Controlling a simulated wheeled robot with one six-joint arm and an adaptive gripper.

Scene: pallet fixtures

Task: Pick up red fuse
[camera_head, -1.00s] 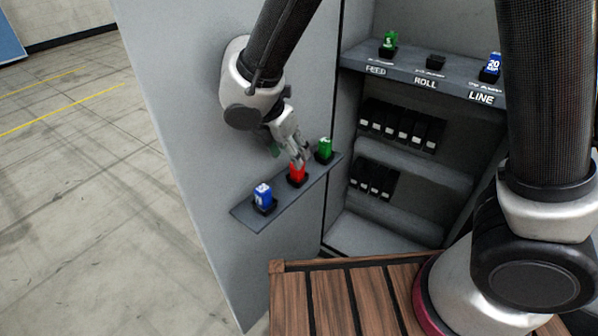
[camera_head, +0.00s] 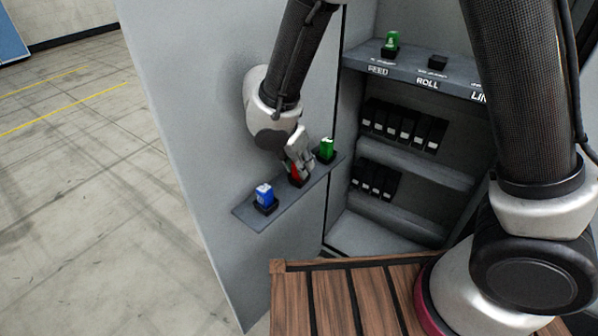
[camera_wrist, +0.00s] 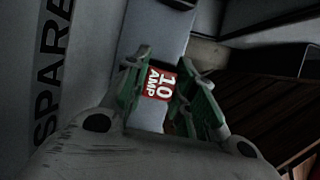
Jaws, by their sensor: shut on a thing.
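The red fuse (camera_head: 295,173) stands in the middle black holder on the grey door shelf (camera_head: 243,212). In the wrist view its face (camera_wrist: 160,83) reads "10 AMP" in white, between the two green-padded fingers. My gripper (camera_head: 299,168) comes down from above and is shut on the red fuse, hiding part of it in the head view. The fuse appears still at its holder; whether it is fully seated I cannot tell.
A blue fuse (camera_head: 264,195) and a green fuse (camera_head: 327,149) stand close on either side on the same shelf. A wooden slatted surface (camera_head: 330,297) lies below.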

